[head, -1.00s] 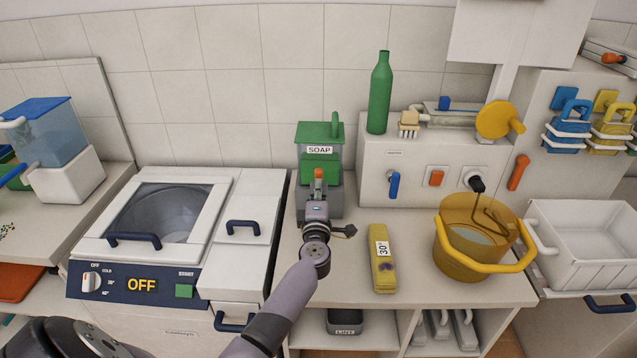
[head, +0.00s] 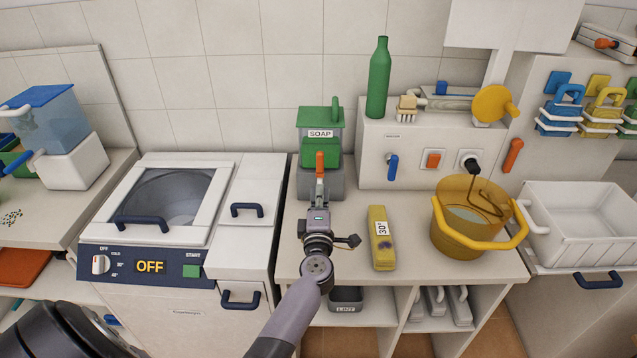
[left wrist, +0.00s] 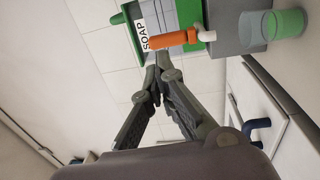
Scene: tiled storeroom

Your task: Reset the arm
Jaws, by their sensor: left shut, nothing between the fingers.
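My left gripper (head: 319,194) is in front of the green and grey soap dispenser (head: 321,130). Its fingers are shut and empty. In the left wrist view the closed fingertips (left wrist: 155,77) are beside the dispenser's orange lever (left wrist: 172,40); whether they touch it I cannot tell. The lever also shows in the head view (head: 320,162), just beyond the gripper. My left arm reaches up from the bottom middle of the head view. My right gripper is not in view.
A washer (head: 255,185) reading OFF stands left of the arm. A yellow 30° block (head: 381,250) and a yellow bucket (head: 462,240) are on the counter to the right. A green bottle (head: 379,80) stands on the raised ledge behind. Some counter is clear around the block.

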